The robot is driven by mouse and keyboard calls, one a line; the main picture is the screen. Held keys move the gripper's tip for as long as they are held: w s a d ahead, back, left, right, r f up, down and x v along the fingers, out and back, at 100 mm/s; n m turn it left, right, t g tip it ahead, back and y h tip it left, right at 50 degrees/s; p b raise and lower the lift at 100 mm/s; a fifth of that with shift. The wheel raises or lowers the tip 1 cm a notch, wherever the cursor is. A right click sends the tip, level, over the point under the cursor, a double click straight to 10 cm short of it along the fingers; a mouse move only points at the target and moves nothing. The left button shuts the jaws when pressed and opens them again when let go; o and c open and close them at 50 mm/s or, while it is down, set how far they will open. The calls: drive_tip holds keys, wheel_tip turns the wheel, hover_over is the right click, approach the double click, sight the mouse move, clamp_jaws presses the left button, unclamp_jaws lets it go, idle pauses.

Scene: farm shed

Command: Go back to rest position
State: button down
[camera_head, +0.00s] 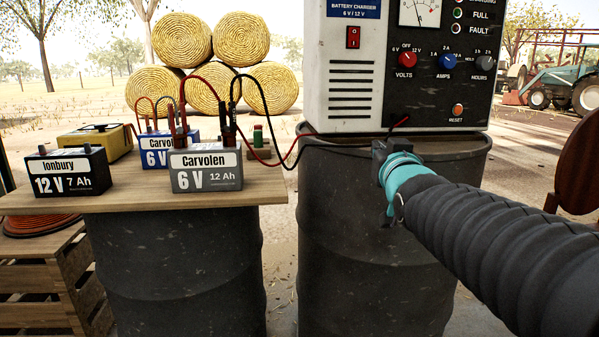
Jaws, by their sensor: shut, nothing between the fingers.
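My gripper (380,155) is at the end of my dark ribbed arm, which comes in from the lower right. It is in front of the right barrel's upper rim, just below the battery charger (343,65). The fingers are small and partly hidden by the wrist; they are shut and hold nothing. A grey Carvolen 6 V 12 Ah battery (206,169) stands on the wooden board to the left, apart from the gripper, with clamps and cables on its terminals. A blue 6 V battery (153,150) stands behind it, also with cables attached.
A black Ionbury battery (68,172) and a yellow box (97,140) stand on the wooden board (262,188) at left. Cables run from the batteries toward the charger on the right barrel (345,230). A rusty round object (580,165) is at the right edge.

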drive_tip(key=s+f+g+p, duration=0.2)
drive_tip(key=s+f+g, duration=0.4)
drive_tip(key=s+f, duration=0.5)
drive_tip(key=s+f+g+p, duration=0.2)
drive_tip(key=s+f+g, duration=0.4)
drive_tip(key=s+f, duration=0.5)
drive_tip(key=s, duration=0.6)
drive_tip(key=shift+a+f+g, duration=0.15)
drive_tip(key=shift+a+g, duration=0.2)
drive_tip(key=shift+g, duration=0.05)
